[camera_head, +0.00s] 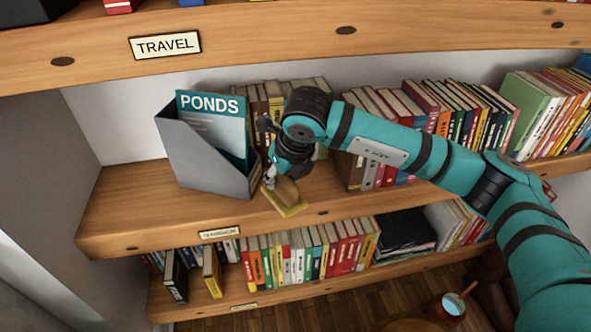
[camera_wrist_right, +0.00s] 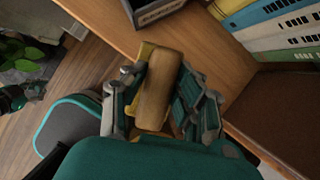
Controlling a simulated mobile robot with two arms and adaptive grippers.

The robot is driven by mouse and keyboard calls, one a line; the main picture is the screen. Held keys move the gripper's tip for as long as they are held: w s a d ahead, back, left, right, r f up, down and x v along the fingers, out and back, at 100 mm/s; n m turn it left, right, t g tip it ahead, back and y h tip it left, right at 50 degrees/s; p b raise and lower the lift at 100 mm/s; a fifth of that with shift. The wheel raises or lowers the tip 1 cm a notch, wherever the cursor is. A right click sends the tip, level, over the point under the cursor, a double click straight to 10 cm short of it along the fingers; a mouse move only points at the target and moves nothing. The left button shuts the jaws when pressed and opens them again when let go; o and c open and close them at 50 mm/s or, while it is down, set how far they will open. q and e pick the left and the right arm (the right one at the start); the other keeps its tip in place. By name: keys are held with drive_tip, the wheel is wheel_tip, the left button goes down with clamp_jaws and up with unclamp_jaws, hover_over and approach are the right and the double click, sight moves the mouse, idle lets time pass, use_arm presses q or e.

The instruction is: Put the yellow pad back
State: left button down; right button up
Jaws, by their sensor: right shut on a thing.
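The yellow pad (camera_head: 291,208) shows in the head view at the front edge of the middle shelf, tilted, below my right gripper (camera_head: 273,180). A tan, rounded block-like part sits on top of its flat yellow part. In the right wrist view the pad (camera_wrist_right: 155,88) lies between the two fingers of my right gripper (camera_wrist_right: 158,100), which is shut on it. The yellow shows along its left and top edges there. I cannot tell whether the pad touches the shelf.
A grey magazine holder (camera_head: 205,160) with a teal "PONDS" booklet (camera_head: 212,118) stands just left of my right gripper. Books (camera_head: 430,115) fill the shelf to the right. The middle shelf (camera_head: 125,205) is bare left of the holder. The "TRAVEL" shelf (camera_head: 260,45) runs above.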

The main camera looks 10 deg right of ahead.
drive_tip(key=w+d, duration=0.1)
drive_tip(key=w, duration=0.1)
drive_tip(key=w+d, duration=0.3)
drive_tip(key=w, duration=0.2)
drive_tip(key=shift+d+f, duration=0.2)
drive_tip(key=shift+f, duration=0.2)
drive_tip(key=shift+w+d+f, duration=0.1)
drive_tip(key=shift+w+f, duration=0.1)
drive_tip(key=shift+f, duration=0.1)
wheel_tip(320, 180, down, 3)
drive_tip(key=shift+r, duration=0.2)
drive_tip(key=shift+f, duration=0.15)
drive_tip(key=shift+f+b, duration=0.1)
drive_tip(key=shift+b, duration=0.2)
use_arm(q)
drive_tip(key=shift+w+r, duration=0.1)
drive_tip(key=shift+r, duration=0.85)
use_arm(e)
drive_tip(key=o, duration=1)
